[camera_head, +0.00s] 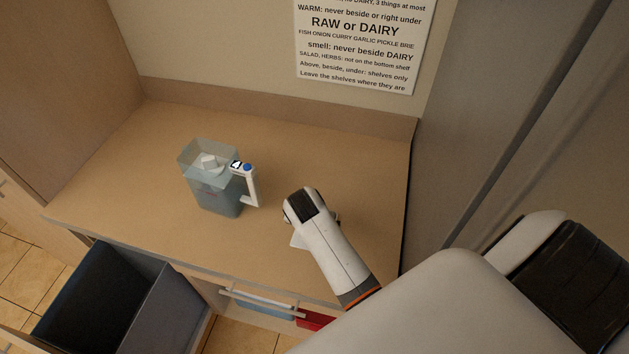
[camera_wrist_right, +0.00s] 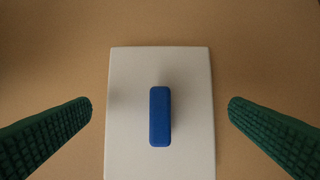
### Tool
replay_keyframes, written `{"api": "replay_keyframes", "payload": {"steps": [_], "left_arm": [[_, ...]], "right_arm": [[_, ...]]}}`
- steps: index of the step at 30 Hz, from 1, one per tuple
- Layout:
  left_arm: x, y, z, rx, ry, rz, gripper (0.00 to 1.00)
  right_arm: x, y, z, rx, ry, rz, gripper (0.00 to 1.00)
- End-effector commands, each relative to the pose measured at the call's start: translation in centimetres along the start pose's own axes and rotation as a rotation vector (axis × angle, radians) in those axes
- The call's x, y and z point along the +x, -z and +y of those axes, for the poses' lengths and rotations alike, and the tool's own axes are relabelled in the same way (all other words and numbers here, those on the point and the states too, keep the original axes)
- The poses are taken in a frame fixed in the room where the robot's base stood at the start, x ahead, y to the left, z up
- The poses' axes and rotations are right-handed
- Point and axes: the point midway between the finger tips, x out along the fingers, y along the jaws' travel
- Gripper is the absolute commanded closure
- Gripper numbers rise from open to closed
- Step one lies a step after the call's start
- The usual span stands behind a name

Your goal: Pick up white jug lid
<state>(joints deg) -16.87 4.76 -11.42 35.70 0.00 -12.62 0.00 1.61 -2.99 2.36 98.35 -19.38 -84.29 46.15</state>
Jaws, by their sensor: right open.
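The white jug lid (camera_wrist_right: 130,140) lies flat on the wooden counter. It is a white rectangle with a raised blue bar handle (camera_wrist_right: 160,117) in its middle. In the head view only a white edge of the lid (camera_head: 298,241) shows, as my right arm covers the rest. My right gripper (camera_wrist_right: 160,104) is open above the lid. Its green ridged fingers are to the left and right of the blue handle, apart from it. A clear jug (camera_head: 213,192) with a white handle stands open to the left on the counter. My left gripper is out of view.
The counter (camera_head: 130,190) is otherwise clear around the jug. A back wall carries a sign (camera_head: 365,45). A tall grey panel (camera_head: 490,110) stands at the right. A dark open bin (camera_head: 95,300) is below the counter's front left edge.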

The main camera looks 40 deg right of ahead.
Motion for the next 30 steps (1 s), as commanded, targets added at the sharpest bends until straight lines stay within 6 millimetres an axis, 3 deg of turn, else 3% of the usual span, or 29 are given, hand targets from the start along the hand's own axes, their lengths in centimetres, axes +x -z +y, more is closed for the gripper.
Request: {"api": "replay_keyframes", "payload": {"steps": [6, 13, 14, 19, 30], "left_arm": [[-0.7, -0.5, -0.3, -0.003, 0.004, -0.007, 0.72], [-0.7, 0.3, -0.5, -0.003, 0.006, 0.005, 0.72], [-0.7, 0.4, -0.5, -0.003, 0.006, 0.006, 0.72], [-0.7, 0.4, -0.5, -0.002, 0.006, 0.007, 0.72], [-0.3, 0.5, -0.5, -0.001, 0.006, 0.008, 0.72]], "right_arm": [[2.2, 0.0, 0.0, -0.001, 0.001, 0.0, 0.0], [2.4, 0.0, 0.0, 0.0, -0.001, -0.001, 0.0], [2.4, 0.0, 0.0, 0.0, -0.001, 0.0, 0.02], [2.4, 0.0, 0.0, 0.0, -0.001, 0.0, 0.29], [1.4, -0.5, 0.1, 0.003, -0.004, -0.003, 0.31]]}}
